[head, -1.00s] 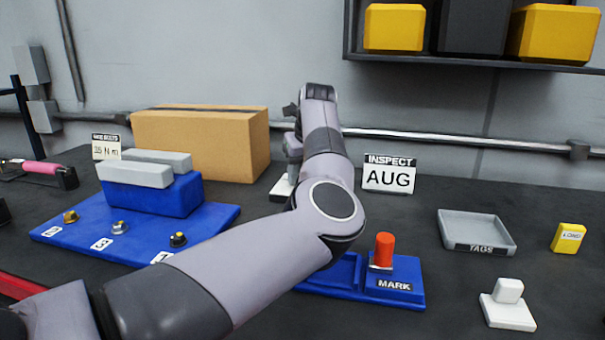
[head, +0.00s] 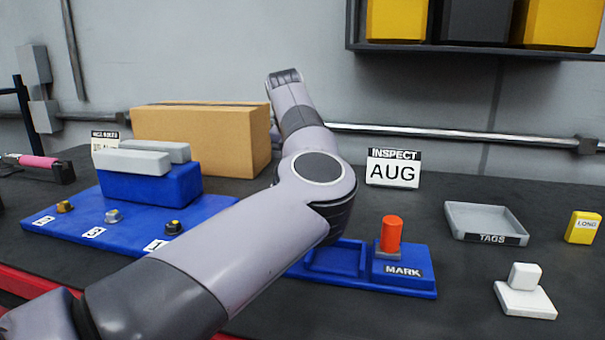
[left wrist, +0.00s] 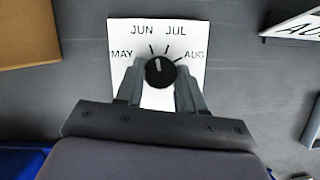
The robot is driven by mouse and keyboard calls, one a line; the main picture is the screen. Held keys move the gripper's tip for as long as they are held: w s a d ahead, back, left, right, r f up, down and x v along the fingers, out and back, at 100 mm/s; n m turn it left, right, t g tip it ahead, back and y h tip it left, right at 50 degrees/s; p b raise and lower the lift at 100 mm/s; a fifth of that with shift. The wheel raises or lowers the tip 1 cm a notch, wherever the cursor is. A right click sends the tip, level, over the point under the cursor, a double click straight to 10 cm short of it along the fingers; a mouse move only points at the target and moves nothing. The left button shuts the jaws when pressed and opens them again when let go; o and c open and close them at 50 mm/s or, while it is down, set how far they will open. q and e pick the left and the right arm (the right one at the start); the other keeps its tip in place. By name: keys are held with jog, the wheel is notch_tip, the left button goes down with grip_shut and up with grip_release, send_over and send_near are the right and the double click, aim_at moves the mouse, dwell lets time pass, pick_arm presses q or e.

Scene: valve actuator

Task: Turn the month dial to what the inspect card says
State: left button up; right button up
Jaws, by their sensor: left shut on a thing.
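The inspect card (head: 393,168) stands upright at the back of the bench and reads AUG. The month dial shows in the left wrist view as a white plate (left wrist: 197,33) marked MAY, JUN, JUL and AUG, with a round black knob (left wrist: 160,72). My left gripper (left wrist: 160,82) is shut on the knob, one finger on each side. A small light mark on the knob points roughly up, near JUN; its exact direction is hard to tell. In the head view my left arm hides the dial and gripper. My right gripper is not in view.
A cardboard box (head: 200,140) stands left of my wrist. A blue fixture (head: 70,228) with several small knobs lies at the left. A blue MARK stand (head: 404,271) with a red-orange peg (head: 391,234) is in front. A grey TAGS tray (head: 486,222) lies right.

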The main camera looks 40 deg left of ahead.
pick_arm(q)
jog(key=m+h, duration=0.1)
jog(key=m, duration=0.1)
jog(key=m+h+b, duration=0.1)
jog(key=m, duration=0.1)
jog(key=shift+a+m, duration=0.2)
jog(key=shift+m, duration=0.1)
jog(key=shift+r+m+h, duration=0.15)
jog(key=shift+m+h, duration=0.15)
jog(key=shift+m, duration=0.7)
jog(key=shift+a+m+h+p, duration=0.15)
jog(key=shift+m+h+p, duration=0.35)
jog(key=shift+m, duration=0.4)
jog(key=m+p, duration=0.2)
jog(key=shift+r+m+g+h+p, duration=0.2)
jog(key=shift+m+g+h+p, duration=0.1)
jog(key=shift+m+h+p, duration=0.1)
jog(key=m+p, duration=0.1)
jog(key=p, duration=0.1)
jog(key=shift+a+m+g+p, duration=0.1)
jog(key=shift+m+g+p, duration=0.2)
jog(key=shift+m, duration=0.1)
jog(key=m+p, duration=0.1)
jog(key=p, duration=0.1)
jog(key=shift+w+f+m+h+p, duration=0.1)
jog(key=shift+f+m+h+p, duration=0.05)
jog(key=shift+m+h+p, duration=0.2)
jog(key=shift+f, duration=0.1)
jog(key=o, duration=1)
